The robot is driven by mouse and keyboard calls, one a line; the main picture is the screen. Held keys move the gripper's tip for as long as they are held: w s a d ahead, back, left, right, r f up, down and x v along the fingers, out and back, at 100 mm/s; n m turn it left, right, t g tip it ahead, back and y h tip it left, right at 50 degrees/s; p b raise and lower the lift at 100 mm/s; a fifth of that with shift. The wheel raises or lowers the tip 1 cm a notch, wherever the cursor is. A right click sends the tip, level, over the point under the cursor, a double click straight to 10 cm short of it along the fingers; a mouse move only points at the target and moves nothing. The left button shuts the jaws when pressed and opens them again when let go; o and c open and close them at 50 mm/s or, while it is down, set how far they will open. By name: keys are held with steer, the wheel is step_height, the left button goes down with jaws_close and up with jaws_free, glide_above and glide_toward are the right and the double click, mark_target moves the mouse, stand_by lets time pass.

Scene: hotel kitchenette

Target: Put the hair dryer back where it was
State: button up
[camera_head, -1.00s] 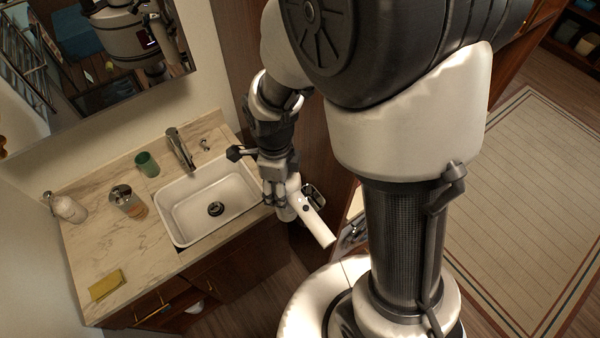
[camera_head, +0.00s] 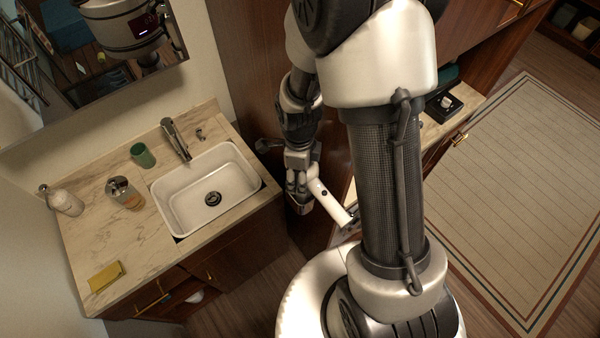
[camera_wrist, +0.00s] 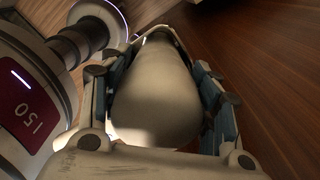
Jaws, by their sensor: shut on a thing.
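The white hair dryer (camera_head: 331,204) hangs in my gripper (camera_head: 297,187), in front of the brown wood panel right of the sink counter. Its white tube-like part points down and right. In the wrist view, a pale rounded body of the dryer (camera_wrist: 157,95) fills the space between my fingers, which are shut on it. The far end of the dryer is hidden in that view. I cannot make out a holder or bracket for it in either view.
A marble counter (camera_head: 125,225) with a white sink (camera_head: 180,205) stands at left, with a green cup (camera_head: 143,155), a glass (camera_head: 122,192), a bottle (camera_head: 66,202) and a yellow sponge (camera_head: 106,276). A dark tray (camera_head: 443,108) sits on the right counter. A rug (camera_head: 520,200) covers open floor.

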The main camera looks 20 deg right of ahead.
steer(key=shift+r, duration=0.1)
steer(key=o, duration=1.1)
